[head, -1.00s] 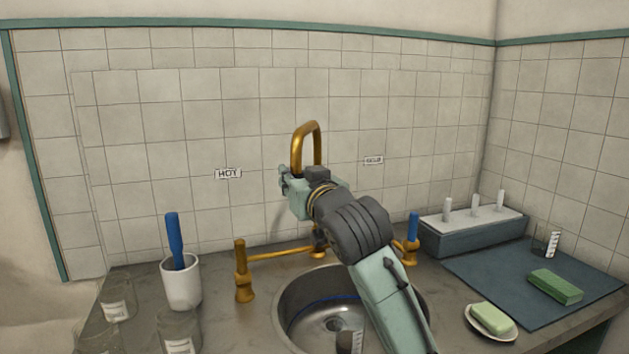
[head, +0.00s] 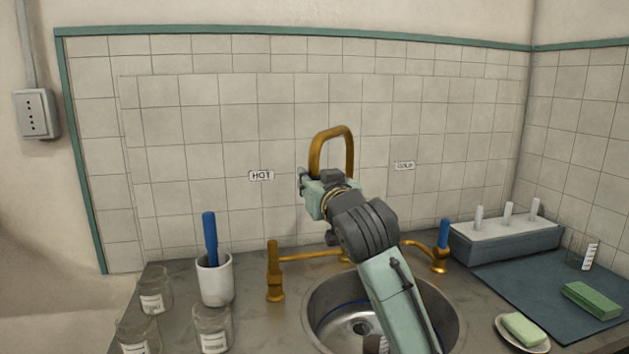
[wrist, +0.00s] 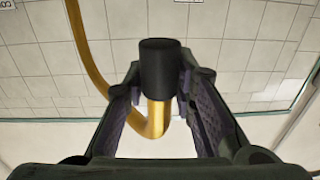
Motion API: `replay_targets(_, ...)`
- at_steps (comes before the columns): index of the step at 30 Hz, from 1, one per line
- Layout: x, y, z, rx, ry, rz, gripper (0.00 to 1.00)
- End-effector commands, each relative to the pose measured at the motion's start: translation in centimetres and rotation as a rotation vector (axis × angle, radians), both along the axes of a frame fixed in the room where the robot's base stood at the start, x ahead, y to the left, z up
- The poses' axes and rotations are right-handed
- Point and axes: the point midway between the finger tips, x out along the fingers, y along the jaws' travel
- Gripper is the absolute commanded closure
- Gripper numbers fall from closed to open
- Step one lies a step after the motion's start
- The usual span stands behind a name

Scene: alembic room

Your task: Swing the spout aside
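The brass gooseneck spout (head: 333,131) rises in front of the tiled wall behind the sink, with its arch spread to the left of its riser. My gripper (head: 304,181) is at the arch's left, outlet end; my own wrist hides the outlet and most of the fingers in the head view. In the wrist view the spout's black tip (wrist: 160,65) lies between the two fingers of my gripper (wrist: 160,78), which close against its sides. The brass tube (wrist: 92,60) curves away to the upper left there.
The round sink basin (head: 330,310) lies below my arm. Brass taps flank it, the left (head: 274,272) and the blue-handled right (head: 443,240). A white cup (head: 215,280) and glass jars (head: 152,290) stand left; a rack (head: 505,241), mat (head: 550,295) and soap dish (head: 503,331) are right.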

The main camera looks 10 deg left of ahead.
Motion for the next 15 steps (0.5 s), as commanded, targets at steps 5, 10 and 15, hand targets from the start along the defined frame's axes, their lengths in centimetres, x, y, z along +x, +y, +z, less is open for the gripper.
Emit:
replay_targets(5,-0.02,0.01,-0.03,0.000,0.000,0.000,0.63)
replay_targets(10,0.01,-0.03,-0.02,0.000,0.000,-0.001,0.55)
replay_targets(15,0.01,-0.05,-0.01,0.000,0.000,-0.001,0.55)
